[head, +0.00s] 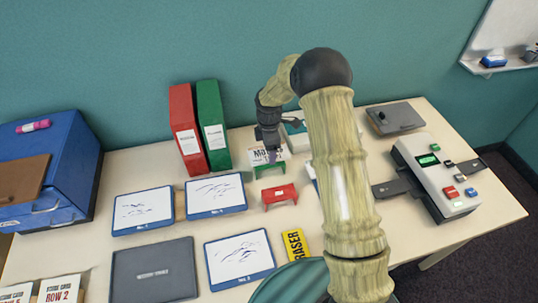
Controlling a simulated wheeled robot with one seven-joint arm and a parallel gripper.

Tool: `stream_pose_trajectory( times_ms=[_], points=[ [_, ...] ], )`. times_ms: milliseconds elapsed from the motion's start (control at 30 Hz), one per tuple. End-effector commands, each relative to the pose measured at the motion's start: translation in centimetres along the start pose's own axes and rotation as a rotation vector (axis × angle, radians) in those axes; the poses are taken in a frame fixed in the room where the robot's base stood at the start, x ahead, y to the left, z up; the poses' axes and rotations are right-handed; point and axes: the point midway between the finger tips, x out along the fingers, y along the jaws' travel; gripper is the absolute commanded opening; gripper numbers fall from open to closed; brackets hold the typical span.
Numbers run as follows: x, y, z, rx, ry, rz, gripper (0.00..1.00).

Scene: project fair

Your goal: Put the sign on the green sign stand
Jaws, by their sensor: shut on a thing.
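My gripper (270,148) points down at the back middle of the table, shut on the top of a white sign (261,157) with dark lettering. The sign is roughly upright, directly over or just behind the green sign stand (269,171). Its lower edge looks close to the stand's top; I cannot tell whether they touch. A similar red stand (280,195) sits just in front of the green one. The gripper fingers and part of the sign's lettering are partly hidden.
A red binder (186,140) and a green binder (213,135) stand left of the sign. Whiteboards (143,210) and a dark flat case (153,270) lie left and in front. My arm hides part of the table; a grey device (435,175) stands to the right.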

Motion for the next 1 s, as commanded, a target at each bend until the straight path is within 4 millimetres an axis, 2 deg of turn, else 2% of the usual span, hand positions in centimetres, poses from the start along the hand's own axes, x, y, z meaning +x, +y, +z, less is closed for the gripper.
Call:
stream_pose_trajectory(
  times_ms=[300, 700, 733, 800, 1000],
  points=[
    [3.5, -0.1, 0.0, -0.001, -0.001, -0.003, 0.44],
    [4.1, 0.0, 0.0, 0.000, 0.000, -0.001, 0.44],
    [4.0, 0.0, 0.0, 0.000, 0.000, -0.001, 0.76],
    [4.0, 0.0, 0.0, 0.000, 0.000, -0.001, 0.90],
    [4.0, 0.0, 0.0, 0.000, 0.000, -0.001, 0.92]
  ],
)
